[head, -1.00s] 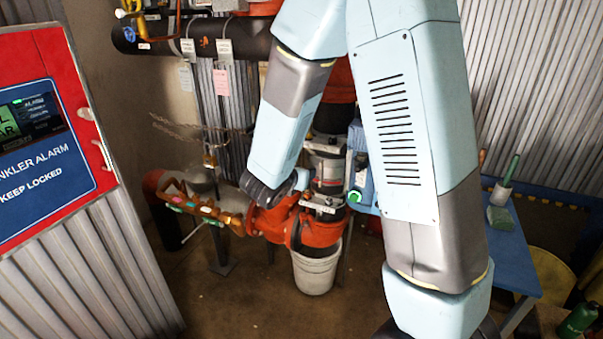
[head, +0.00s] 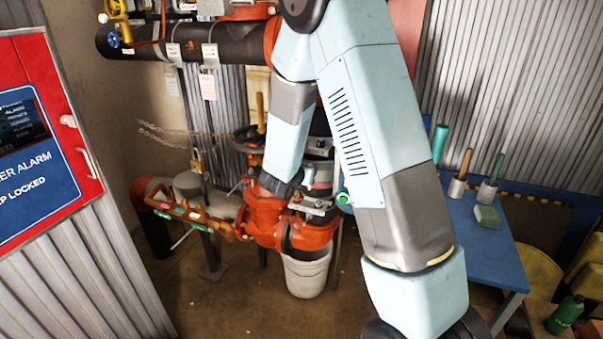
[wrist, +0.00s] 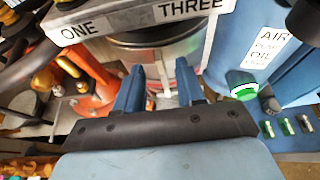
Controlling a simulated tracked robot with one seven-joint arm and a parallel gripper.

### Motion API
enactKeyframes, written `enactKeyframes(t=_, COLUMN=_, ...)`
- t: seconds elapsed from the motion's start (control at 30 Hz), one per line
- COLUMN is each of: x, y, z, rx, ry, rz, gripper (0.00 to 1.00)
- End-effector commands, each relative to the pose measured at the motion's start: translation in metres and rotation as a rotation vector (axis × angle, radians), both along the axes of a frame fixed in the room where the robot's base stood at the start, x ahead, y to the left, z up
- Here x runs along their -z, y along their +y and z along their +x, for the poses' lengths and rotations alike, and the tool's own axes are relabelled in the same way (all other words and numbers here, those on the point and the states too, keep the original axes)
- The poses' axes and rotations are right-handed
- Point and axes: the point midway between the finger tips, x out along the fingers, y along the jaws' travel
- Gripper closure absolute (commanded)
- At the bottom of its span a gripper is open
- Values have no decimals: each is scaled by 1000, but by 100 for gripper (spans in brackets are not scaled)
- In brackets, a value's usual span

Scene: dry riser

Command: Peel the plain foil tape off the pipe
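In the wrist view, my gripper (wrist: 158,78) has its two blue fingers apart, with nothing clearly held between them. Beyond the fingertips is the upright pipe with a silvery, foil-like band (wrist: 178,50) around it, below a pale plate (wrist: 140,17) marked ONE and THREE. I cannot tell a tape edge or whether this band is the plain foil tape. In the head view the pipe assembly (head: 320,175) stands behind my forearm above orange fittings. My fingers are hidden there.
A blue unit labelled AIR PUMP OIL (wrist: 265,50) stands close right of the fingers. Orange pipework (head: 265,215) is at the left, with a white bucket (head: 306,272) below. A blue table (head: 480,240) with brushes is at the right. A red alarm cabinet (head: 45,130) stands far left.

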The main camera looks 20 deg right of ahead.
Motion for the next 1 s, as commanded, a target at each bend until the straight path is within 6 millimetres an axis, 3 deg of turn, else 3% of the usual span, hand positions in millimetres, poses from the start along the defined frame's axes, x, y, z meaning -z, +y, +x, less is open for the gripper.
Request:
enactKeyframes(t=0.43, x=3, y=-3, z=5, rx=-1, ry=0, rz=0, gripper=63)
enactKeyframes(t=0.8, x=3, y=-3, z=5, rx=-2, ry=0, rz=0, gripper=98)
enactKeyframes(t=1.0, x=3, y=-3, z=5, rx=-2, ry=0, rz=0, gripper=100)
